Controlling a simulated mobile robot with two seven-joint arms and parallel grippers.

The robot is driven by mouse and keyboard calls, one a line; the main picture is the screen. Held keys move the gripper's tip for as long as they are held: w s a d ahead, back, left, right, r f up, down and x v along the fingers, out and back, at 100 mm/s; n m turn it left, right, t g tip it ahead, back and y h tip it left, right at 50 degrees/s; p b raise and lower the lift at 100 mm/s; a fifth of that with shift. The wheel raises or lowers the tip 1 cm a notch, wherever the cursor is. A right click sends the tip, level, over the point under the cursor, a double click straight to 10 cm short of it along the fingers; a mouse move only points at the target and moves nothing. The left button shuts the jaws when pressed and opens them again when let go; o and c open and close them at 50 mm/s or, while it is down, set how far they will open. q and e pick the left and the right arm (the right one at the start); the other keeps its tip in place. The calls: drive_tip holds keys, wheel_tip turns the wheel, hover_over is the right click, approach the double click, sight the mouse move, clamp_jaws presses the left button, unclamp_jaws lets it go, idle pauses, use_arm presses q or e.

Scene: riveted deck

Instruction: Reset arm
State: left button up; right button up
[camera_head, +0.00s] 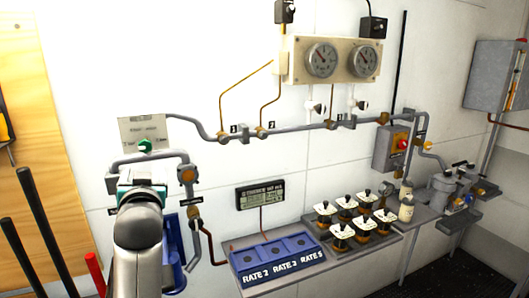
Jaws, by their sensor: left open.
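My left arm comes up from the bottom left in the head view. My left gripper (141,180) is at its far end, open, in front of the grey pipework on the white wall. It is just below a small plate (142,132) with a green knob (145,146). My wrist hides most of the fingers, and I see nothing held. I cannot tell whether the gripper touches the pipe behind it. My right gripper is not in view.
Two gauges (322,60) hang above the pipe (290,127). Black bars (34,215) and a red bar (95,272) stand at the lower left.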

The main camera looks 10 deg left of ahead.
use_arm(q)
drive_tip(key=s+d+f+m+g+h, duration=0.25)
drive_tip(key=s+d+f, duration=0.35)
drive_tip(key=f, duration=0.5)
drive_tip(key=s+d+f+m+g+h, duration=0.1)
drive_tip(key=s+d+f+g+h, duration=0.2)
drive_tip(key=s+f, duration=0.7)
drive_tip(key=s+d+f+m+g+h, duration=0.1)
drive_tip(key=s+d+f+g+h, duration=0.25)
drive_tip(key=s, duration=0.55)
drive_tip(key=s+d+f+m+g, duration=0.1)
drive_tip(key=s+d+f+g, duration=0.2)
drive_tip(key=s+d+f, duration=0.45)
wheel_tip(320, 180, down, 28)
drive_tip(key=s+a+g+b, duration=0.1)
drive_tip(key=s+a+b, duration=0.2)
drive_tip(key=b, duration=0.5)
drive_tip(key=s+a+f+b, duration=0.1)
drive_tip(key=s+f+b, duration=0.3)
drive_tip(key=s+f, duration=0.4)
drive_tip(key=s+a+f+g+b, duration=0.1)
drive_tip(key=s+f+b, duration=0.3)
drive_tip(key=f, duration=1.1)
drive_tip(key=s, duration=0.3)
drive_tip(key=shift+s+a+f+m+b, duration=0.3)
drive_tip(key=shift+s+m+b, duration=0.05)
drive_tip(key=shift+s, duration=0.05)
